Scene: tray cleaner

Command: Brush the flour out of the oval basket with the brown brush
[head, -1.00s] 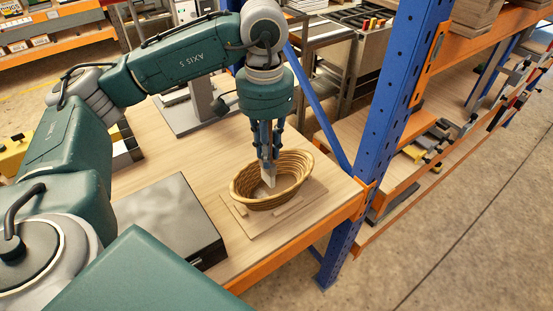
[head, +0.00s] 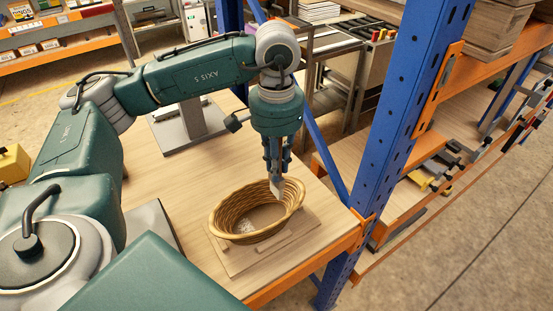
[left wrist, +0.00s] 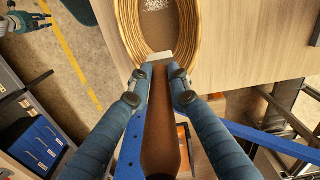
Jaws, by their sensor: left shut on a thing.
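The oval basket (head: 232,238) is woven, tan and upright on a board. A whitish patch of flour (head: 238,226) lies on its floor toward the left end; it also shows in the left wrist view (left wrist: 155,5). My left gripper (head: 277,174) is shut on the brown brush, above the basket's right end. The brush's pale bristles (head: 277,188) point down by the far right wall; I cannot tell if they touch it. In the left wrist view its brown handle (left wrist: 162,125) runs between the fingers. My right gripper (left wrist: 35,20) seems to show small in that view's corner.
The wooden board (head: 285,246) with raised strips lies on the light wood table (head: 160,178). A blue upright post (head: 400,110) stands close to the right, by the orange table edge (head: 310,262). A grey stand (head: 190,125) is behind, and a dark flat box (head: 150,225) left.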

